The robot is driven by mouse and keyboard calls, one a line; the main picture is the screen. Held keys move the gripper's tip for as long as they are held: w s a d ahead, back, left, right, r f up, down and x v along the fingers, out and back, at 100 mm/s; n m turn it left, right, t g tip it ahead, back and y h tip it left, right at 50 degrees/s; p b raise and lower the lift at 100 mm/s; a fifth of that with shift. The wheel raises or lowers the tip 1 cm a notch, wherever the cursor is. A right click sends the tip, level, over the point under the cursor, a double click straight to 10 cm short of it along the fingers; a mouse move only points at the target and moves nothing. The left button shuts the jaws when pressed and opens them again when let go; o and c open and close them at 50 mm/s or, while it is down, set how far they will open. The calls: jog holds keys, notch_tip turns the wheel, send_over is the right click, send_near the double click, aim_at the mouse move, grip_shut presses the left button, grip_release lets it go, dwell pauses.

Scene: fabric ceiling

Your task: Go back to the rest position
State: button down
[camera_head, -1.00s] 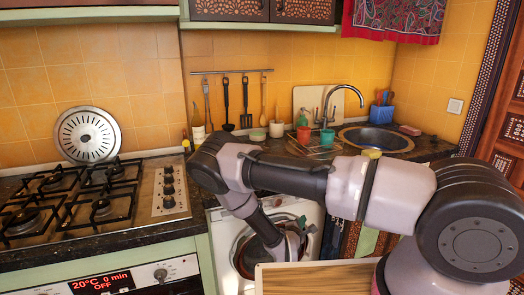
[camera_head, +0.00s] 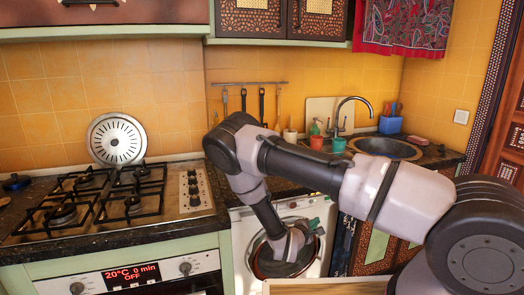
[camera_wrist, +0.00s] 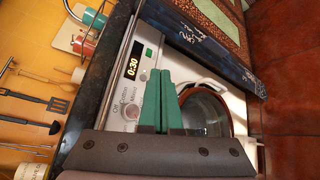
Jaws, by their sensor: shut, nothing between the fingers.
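My gripper (camera_wrist: 160,73) shows in the wrist view with its two green fingers together and nothing between them. In the head view my gripper (camera_head: 313,228) is small and partly hidden by my wrist. It is in front of the white washing machine (camera_head: 238,222), and its exact gap to the machine cannot be told. My arm is bent, with the forearm pointing down. In the wrist view the machine's control panel (camera_wrist: 133,60) and round door (camera_wrist: 207,112) lie beyond the fingers.
A dark worktop (camera_head: 120,238) runs along the wall with a gas hob (camera_head: 90,205) at left. A sink (camera_head: 388,147), a red cup (camera_head: 316,142) and a teal cup (camera_head: 339,144) stand at the back right. A wooden-edged surface (camera_head: 325,286) is low in front.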

jog(key=s+d+r+m+g, duration=0.3)
jog(key=r+m+g, duration=0.15)
jog(key=r, duration=0.45)
jog(key=s+d+r+m+g, duration=0.25)
jog(key=r+m, duration=0.25)
jog(key=r, duration=0.3)
jog(key=s+d+r+m+g, duration=0.3)
jog(key=d+r+m+g, duration=0.15)
jog(key=r, duration=0.45)
jog(key=s+a+r+m+t+y, duration=0.2)
jog(key=s+r+y, duration=0.3)
jog(key=s+r, duration=0.4)
jog(key=s+a+r+m+t+y, duration=0.3)
jog(key=s+r+y, duration=0.3)
jog(key=r, duration=1)
jog(key=s+m+t, duration=0.1)
jog(key=s, duration=0.2)
jog(key=shift+s+a, duration=0.25)
jog(key=shift+s, duration=0.15)
